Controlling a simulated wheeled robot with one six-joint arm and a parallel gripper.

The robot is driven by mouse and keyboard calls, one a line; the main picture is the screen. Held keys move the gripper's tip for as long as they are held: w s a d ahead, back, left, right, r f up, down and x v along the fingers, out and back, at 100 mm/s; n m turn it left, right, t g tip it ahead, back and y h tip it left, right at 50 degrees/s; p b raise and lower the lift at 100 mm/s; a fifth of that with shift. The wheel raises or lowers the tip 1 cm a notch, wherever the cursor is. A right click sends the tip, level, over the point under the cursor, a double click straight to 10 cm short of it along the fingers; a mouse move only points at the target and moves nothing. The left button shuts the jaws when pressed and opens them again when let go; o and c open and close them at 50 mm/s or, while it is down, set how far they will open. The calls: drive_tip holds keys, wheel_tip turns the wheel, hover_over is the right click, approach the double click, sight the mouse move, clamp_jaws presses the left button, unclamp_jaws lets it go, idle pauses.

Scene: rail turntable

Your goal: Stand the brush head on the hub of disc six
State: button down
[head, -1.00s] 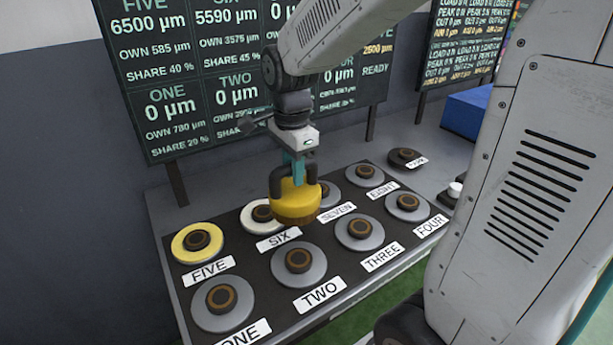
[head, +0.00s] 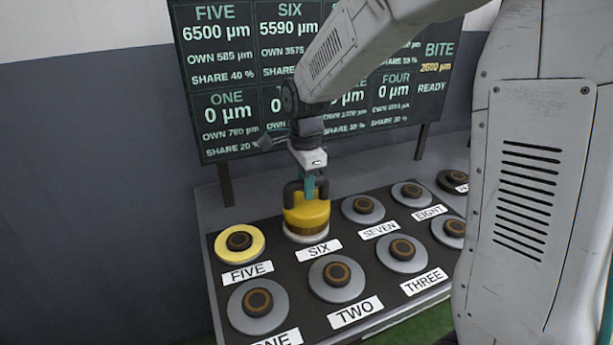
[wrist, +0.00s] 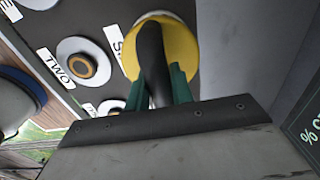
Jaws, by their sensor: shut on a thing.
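The brush head (head: 307,213) is a yellow round body with a dark arched handle and brown bristles below. My gripper (head: 309,186) is shut on its handle, and the brush head is upright. It is over disc six (head: 305,236), whose pale rim shows beneath the bristles. The hub of disc six is hidden, and I cannot tell whether the bristles touch it. In the wrist view the green fingers of my gripper (wrist: 160,88) close around the dark handle, with the yellow brush head (wrist: 183,52) beyond.
Disc five (head: 240,242) is yellow, to the left. Disc seven (head: 363,208) is grey, to the right. Disc two (head: 337,278) lies in front. The display board (head: 240,120) stands close behind the arm.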

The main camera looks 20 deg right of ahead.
drive_tip(key=shift+f, duration=0.1)
drive_tip(key=c, duration=1.2)
unclamp_jaws()
wheel_tip(320, 180, up, 12)
drive_tip(key=shift+f, duration=0.2)
drive_tip(key=s+d+f+n+t, duration=0.1)
drive_tip(key=s+d+n, duration=0.2)
drive_tip(key=s+n, duration=1.5)
drive_tip(key=s, duration=1)
drive_tip(key=shift+f, duration=0.15)
